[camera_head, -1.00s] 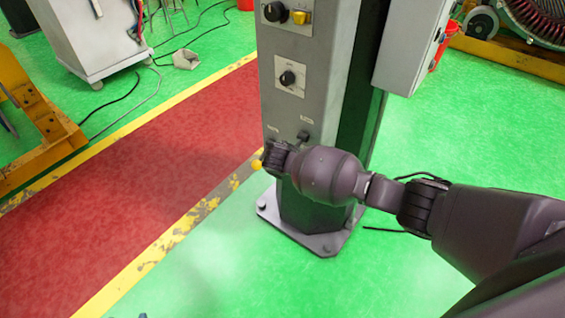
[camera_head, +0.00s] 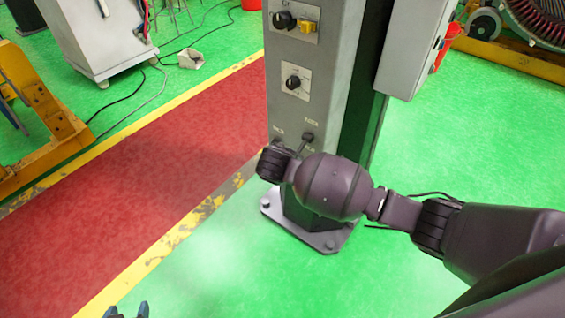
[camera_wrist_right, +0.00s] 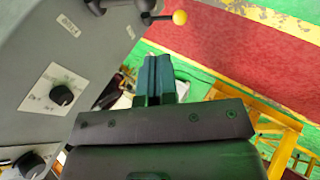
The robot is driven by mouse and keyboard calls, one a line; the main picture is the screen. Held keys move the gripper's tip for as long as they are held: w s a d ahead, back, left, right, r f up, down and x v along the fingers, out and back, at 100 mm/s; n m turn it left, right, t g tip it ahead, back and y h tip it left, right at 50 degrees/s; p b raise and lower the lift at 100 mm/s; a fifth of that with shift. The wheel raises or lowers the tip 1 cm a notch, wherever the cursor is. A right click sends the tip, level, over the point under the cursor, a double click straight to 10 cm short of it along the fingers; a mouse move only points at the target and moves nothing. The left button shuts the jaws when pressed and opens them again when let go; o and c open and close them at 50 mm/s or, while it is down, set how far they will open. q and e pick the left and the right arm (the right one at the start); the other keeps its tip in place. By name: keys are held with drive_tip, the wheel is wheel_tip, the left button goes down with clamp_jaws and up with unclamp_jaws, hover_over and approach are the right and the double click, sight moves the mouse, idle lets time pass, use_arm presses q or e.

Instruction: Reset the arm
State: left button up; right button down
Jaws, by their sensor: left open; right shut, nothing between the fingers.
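A grey control post (camera_head: 310,80) stands in the middle of the head view. It carries a black rotary knob (camera_head: 293,83), a knob and yellow switch plate (camera_head: 306,22), and small levers (camera_head: 308,140) lower down. My right arm reaches in from the right and ends in front of the post's lower part; its gripper is hidden there. In the right wrist view my right gripper (camera_wrist_right: 158,80) is shut and empty, beside the panel. A lever with a yellow ball (camera_wrist_right: 180,17) lies beyond its fingertips, apart from them. My left gripper (camera_head: 127,310) shows only its open blue fingertips at the bottom edge.
A grey box (camera_head: 418,45) is on the post's right side. A white cabinet (camera_head: 105,40) and yellow frame (camera_head: 45,140) stand at left. Cables lie on the floor. A motor stator (camera_head: 540,20) is at the upper right. The red walkway (camera_head: 130,200) is clear.

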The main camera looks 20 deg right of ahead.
use_arm(q)
drive_tip(key=shift+s+a+f, duration=0.1)
drive_tip(key=shift+s+f, duration=0.1)
drive_tip(key=shift+s, duration=0.2)
